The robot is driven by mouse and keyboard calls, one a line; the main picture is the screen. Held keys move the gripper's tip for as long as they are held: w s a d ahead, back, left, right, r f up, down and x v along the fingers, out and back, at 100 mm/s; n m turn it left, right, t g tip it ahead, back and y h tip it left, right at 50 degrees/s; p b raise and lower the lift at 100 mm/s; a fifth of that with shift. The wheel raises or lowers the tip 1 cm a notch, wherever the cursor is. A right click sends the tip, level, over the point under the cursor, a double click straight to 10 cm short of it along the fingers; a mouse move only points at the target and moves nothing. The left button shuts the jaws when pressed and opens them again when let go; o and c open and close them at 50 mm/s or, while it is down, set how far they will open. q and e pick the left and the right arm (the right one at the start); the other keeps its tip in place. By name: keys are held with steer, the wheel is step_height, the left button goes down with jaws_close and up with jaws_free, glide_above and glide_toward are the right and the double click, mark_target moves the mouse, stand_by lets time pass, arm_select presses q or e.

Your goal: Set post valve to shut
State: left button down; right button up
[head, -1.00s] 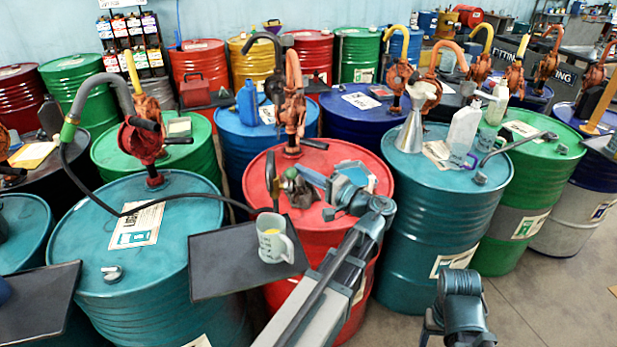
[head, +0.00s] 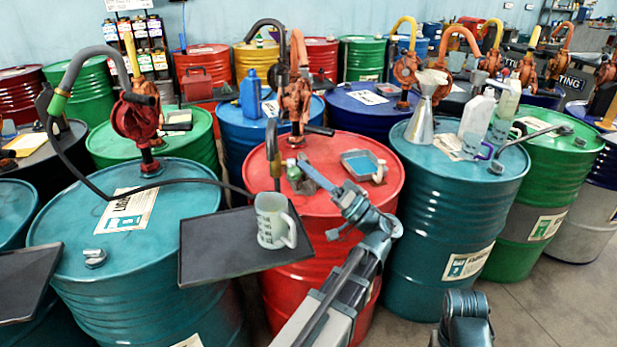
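A small green and metallic fitting (head: 293,171), which looks like the valve, stands on the red drum (head: 345,215) beside a dark upright spout (head: 272,150). Its handle position cannot be made out. My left gripper (head: 304,166) is at the fitting's right side, with its fingers pointing up and left. Whether it touches the fitting, or how far its fingers are apart, cannot be told. A white measuring jug (head: 271,226) stands under the spout on a black shelf (head: 215,250). Only a dark link of my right arm shows at bottom right; its gripper is out of view.
A small tray (head: 347,157) with blue in it lies right of my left gripper on the red drum. An orange pump (head: 296,108) stands behind the fitting. A teal drum (head: 440,190) with a metal funnel (head: 420,125) stands to the right. Floor is free at lower right.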

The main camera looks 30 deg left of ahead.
arm_select(q)
steer(key=shift+s+d+f+b, duration=0.1)
steer(key=shift+s+f+b, duration=0.05)
steer(key=shift+f+b, duration=0.25)
steer(key=shift+s+d+f+b, duration=0.1)
steer(key=shift+f+b, duration=0.15)
steer(key=shift+f, duration=0.4)
step_height(320, 180, up, 4)
steer(key=w+p, duration=0.3)
steer(key=p, duration=0.1)
steer(key=f+b+v, duration=0.1)
steer(key=b+v, duration=0.5)
steer(key=v, duration=0.4)
steer(key=shift+a+f, duration=0.2)
steer(key=shift+f, duration=0.1)
steer(key=shift+w, duration=0.1)
